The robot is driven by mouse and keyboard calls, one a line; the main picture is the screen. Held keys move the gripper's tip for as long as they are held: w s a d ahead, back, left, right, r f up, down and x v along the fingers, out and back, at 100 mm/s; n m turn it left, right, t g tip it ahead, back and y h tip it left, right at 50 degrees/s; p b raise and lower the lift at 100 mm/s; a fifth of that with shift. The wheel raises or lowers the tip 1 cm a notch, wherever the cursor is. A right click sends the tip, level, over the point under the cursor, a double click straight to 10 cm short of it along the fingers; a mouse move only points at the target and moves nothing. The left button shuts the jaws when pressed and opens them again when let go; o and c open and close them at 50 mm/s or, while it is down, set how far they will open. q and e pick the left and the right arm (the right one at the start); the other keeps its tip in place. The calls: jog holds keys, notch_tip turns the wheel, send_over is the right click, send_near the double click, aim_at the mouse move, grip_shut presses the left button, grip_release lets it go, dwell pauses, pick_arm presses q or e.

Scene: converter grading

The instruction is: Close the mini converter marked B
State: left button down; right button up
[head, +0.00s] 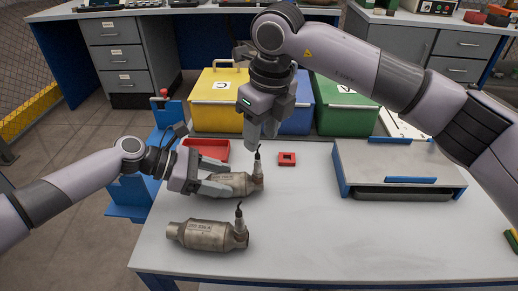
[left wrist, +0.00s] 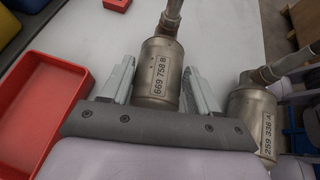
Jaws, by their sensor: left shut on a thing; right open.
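The converter marked B (head: 240,184) is a tan-grey metal can with an upright sensor and dark cable at its right end. It lies on the white table; its plate reads 669 758 B in the left wrist view (left wrist: 160,75). My left gripper (head: 217,180) is shut on its left end, one finger on each side. My right gripper (head: 262,136) is open and points down, just above and behind the sensor end of B. The converter marked A (head: 207,235) lies nearer the front edge, also with a sensor; its plate shows in the left wrist view (left wrist: 252,118).
A red tray (head: 212,147) lies behind my left gripper. A small red square block (head: 287,159) is right of B. A grey-and-blue case (head: 395,165) stands at right. Yellow (head: 218,115), blue and green (head: 345,120) bins line the back.

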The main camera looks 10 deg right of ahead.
pick_arm(q)
jog(key=shift+a+f, duration=0.1)
jog(key=shift+f, duration=0.2)
pick_arm(e)
jog(key=r, duration=0.4)
jog(key=shift+s+d, duration=0.2)
jog(key=shift+s, duration=0.05)
pick_arm(q)
jog(key=shift+c, duration=0.9)
grip_release()
jog(key=shift+r, duration=0.15)
pick_arm(e)
jog(key=shift+f, duration=0.1)
pick_arm(q)
jog(key=v, duration=0.7)
